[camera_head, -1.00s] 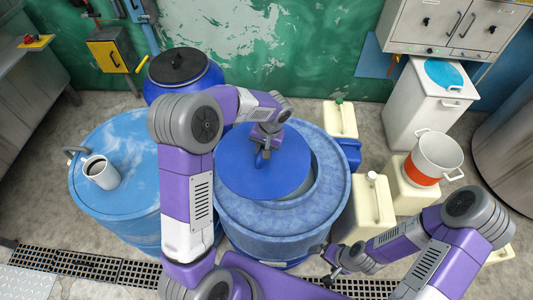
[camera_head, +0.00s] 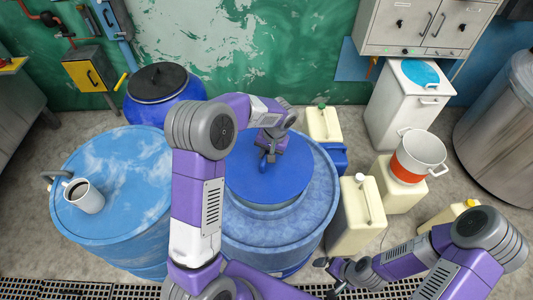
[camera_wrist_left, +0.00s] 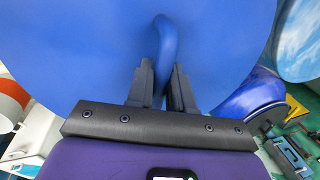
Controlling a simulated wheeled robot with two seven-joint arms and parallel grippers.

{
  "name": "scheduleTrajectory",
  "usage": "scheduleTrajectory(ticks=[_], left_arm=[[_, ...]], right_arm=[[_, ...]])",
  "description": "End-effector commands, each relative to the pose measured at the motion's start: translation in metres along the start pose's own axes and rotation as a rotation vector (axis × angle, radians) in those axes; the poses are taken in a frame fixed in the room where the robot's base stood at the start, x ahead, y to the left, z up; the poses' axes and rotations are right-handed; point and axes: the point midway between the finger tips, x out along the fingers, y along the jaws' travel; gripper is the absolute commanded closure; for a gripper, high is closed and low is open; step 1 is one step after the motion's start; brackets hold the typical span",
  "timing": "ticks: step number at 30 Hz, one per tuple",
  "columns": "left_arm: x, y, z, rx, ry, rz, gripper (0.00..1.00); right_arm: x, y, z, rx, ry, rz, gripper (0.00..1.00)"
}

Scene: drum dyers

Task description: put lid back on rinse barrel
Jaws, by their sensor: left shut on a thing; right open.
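The round blue lid (camera_head: 262,180) lies over the mouth of the blue rinse barrel (camera_head: 315,215) in the head view. The lid covers nearly all of the opening; I cannot tell whether it is fully seated. My left gripper (camera_head: 268,156) is shut on the lid's handle. In the left wrist view the two dark fingers (camera_wrist_left: 162,85) close around the curved blue handle (camera_wrist_left: 163,45), with the lid (camera_wrist_left: 80,45) filling the view behind. My right gripper (camera_head: 332,272) is open and empty, low and to the right of the barrel.
A closed blue barrel (camera_head: 105,195) with a white mug (camera_head: 84,196) stands at left. A dark-lidded blue drum (camera_head: 160,85) stands behind. Cream canisters (camera_head: 355,225) and a white-and-orange pot (camera_head: 418,155) stand close on the right. Grey floor shows between them.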

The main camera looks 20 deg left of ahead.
Motion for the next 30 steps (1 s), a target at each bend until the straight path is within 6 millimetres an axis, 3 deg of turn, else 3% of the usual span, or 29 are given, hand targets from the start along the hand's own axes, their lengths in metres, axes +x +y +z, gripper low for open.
scheduleTrajectory(ticks=[30], left_arm=[[0.059,0.012,0.000,-0.001,0.000,0.000,1.00]], right_arm=[[0.045,0.017,-0.002,0.000,0.000,0.000,0.00]])
